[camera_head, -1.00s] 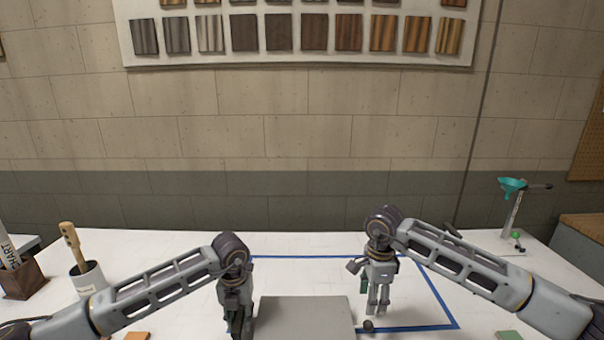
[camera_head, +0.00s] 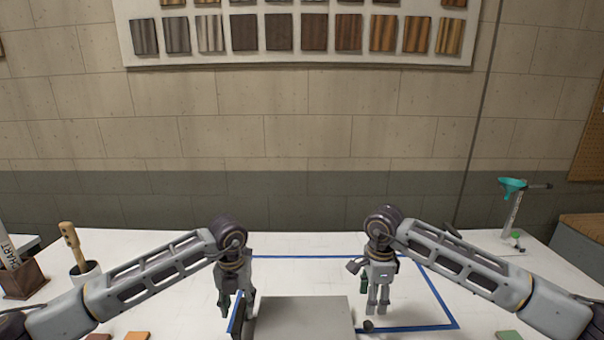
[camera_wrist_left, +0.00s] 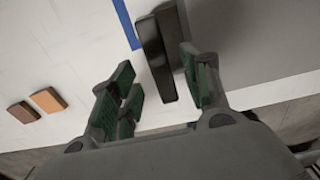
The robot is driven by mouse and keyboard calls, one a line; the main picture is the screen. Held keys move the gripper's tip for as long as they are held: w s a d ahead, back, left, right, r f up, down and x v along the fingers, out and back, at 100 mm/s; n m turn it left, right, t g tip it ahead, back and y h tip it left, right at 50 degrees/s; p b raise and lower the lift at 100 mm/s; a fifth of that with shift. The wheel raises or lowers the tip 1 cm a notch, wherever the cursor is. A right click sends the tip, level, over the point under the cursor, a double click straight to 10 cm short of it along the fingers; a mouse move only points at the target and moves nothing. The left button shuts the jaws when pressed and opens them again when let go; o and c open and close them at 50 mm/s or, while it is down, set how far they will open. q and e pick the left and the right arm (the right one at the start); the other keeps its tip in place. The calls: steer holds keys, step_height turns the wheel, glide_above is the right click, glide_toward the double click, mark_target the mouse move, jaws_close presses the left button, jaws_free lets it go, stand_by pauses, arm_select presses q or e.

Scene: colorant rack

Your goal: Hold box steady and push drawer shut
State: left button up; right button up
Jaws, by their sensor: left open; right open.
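The grey box (camera_head: 305,318) sits at the front middle of the table, its lower part cut off by the frame. A dark upright piece (camera_head: 243,318) stands along its left side. In the left wrist view it shows as a black bar (camera_wrist_left: 155,60) beside the grey box top (camera_wrist_left: 245,40). I cannot tell whether it is the drawer's front or handle. My left gripper (camera_head: 236,304) is open and empty just left of the box; its fingers (camera_wrist_left: 160,90) show near the bar's end. My right gripper (camera_head: 379,308) is open, pointing down right of the box. A small dark knob (camera_head: 368,325) is at the box's right side.
Blue tape (camera_head: 433,285) outlines an area around the box. A stand with a teal funnel (camera_head: 513,188) is at the back right. Small coloured tiles (camera_head: 137,336) lie in front.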

arm_select(q)
step_height(320, 180, up, 7)
stand_by(0.4)
steer(key=shift+s+f, duration=0.1)
stand_by(0.3)
